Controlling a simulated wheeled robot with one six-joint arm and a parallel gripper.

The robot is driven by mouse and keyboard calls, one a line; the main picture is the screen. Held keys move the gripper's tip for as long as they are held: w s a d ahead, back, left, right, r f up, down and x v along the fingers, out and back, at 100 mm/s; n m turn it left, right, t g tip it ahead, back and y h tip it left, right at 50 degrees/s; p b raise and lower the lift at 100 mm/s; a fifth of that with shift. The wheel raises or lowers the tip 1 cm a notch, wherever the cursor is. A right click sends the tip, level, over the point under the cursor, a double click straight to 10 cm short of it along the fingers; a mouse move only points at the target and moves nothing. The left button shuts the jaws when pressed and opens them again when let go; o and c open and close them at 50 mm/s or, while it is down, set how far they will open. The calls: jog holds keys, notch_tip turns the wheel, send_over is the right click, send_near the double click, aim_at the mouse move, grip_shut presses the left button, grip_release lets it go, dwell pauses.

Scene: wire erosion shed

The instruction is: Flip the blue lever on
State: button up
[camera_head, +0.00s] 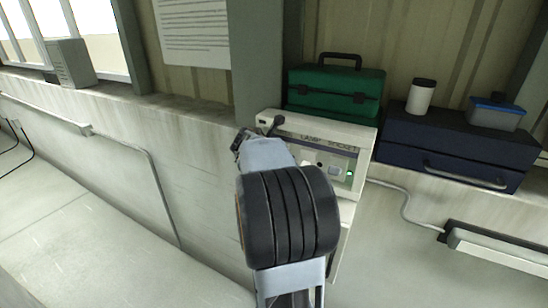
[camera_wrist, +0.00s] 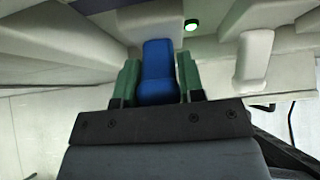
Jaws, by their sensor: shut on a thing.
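The blue lever (camera_wrist: 158,68) shows in the wrist view, upright in the picture between the two green fingers of my gripper (camera_wrist: 158,82). The fingers are shut on it, one on each side. The lever rises from a pale panel. In the head view a cream-coloured machine box (camera_head: 318,150) stands against the wall, and my arm reaches to its left front. My arm hides the lever and most of the gripper there.
A green lit button (camera_wrist: 191,25) is right of the lever. A dark blue toolbox (camera_head: 450,150) with a white cup (camera_head: 421,97) and a lidded tub (camera_head: 495,113) is at right. A cable (camera_head: 405,208) runs below it.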

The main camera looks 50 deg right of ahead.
dwell(0.4)
jog(key=o, duration=0.9)
jog(key=shift+o, duration=0.2)
jog(key=b+v, duration=0.2)
jog(key=v, duration=1.1)
jog(key=shift+a+r, duration=0.25)
jog(key=shift+a, duration=0.05)
